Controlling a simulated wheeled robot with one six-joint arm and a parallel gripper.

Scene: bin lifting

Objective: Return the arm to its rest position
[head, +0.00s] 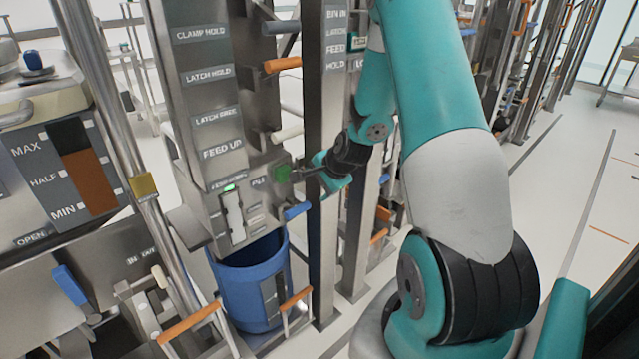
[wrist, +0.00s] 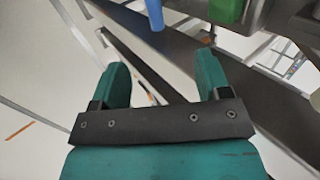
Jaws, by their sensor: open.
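My gripper (wrist: 160,85) shows in the wrist view with its two teal fingers spread apart and nothing between them. In the head view my gripper (head: 318,173) is beside the machine's front panel, just right of a green button (head: 282,173). The green button also shows at the top of the wrist view (wrist: 227,10). My teal arm reaches from the lower right up and over to the panel. Whether the fingertips touch the panel cannot be told.
A blue bin (head: 250,290) stands under the panel, with orange-handled levers (head: 190,322) in front. A blue handle (head: 297,211) sticks out below the green button. A steel post (head: 328,240) stands close by my gripper. Open floor (head: 570,170) lies to the right.

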